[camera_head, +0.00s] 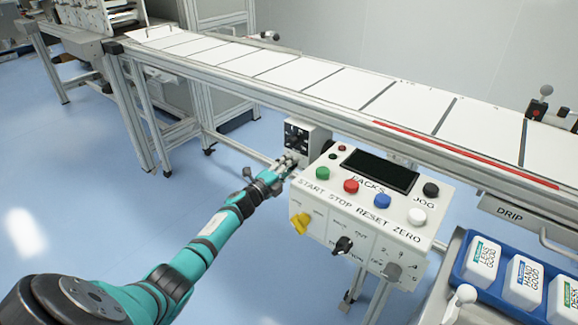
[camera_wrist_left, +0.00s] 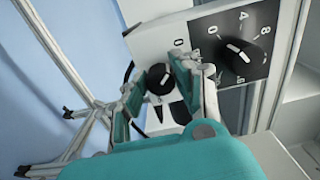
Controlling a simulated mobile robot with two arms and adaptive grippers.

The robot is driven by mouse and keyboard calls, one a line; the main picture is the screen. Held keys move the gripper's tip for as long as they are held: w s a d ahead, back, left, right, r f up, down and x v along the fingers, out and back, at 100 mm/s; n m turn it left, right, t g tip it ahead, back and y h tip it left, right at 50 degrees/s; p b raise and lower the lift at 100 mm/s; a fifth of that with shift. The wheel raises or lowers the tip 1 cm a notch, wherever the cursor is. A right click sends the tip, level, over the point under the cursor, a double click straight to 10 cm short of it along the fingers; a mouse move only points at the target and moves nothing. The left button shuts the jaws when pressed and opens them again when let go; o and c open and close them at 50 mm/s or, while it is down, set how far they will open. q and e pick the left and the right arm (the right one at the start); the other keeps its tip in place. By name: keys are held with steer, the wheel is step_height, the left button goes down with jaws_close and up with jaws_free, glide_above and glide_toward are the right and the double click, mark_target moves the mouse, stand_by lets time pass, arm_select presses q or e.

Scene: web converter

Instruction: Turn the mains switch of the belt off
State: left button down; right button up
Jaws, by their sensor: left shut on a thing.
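A small grey switch box (camera_head: 312,128) with a black face hangs under the belt's near rail. My left gripper (camera_head: 287,163) reaches its lower front. In the left wrist view my left gripper (camera_wrist_left: 168,78) has its fingers on either side of a small black rotary knob (camera_wrist_left: 158,84) and is shut on it. A "0" is printed near this knob; the fingers hide part of it and its other marks. A larger black knob (camera_wrist_left: 238,52) with a white pointer line and a number scale sits right of the fingers, untouched. My right gripper is in neither view.
A control box (camera_head: 375,200) with coloured buttons, a dark display and a yellow knob (camera_head: 299,223) stands close right of my left gripper. The long white belt (camera_head: 300,72) runs above. A blue tray (camera_head: 466,268) with white packs is at lower right. Open floor lies left.

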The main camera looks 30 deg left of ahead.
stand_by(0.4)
arm_select(q)
steer(key=c, duration=1)
jaws_free()
steer(key=s, duration=0.8)
steer(key=s+a, duration=0.1)
steer(key=s, duration=0.3)
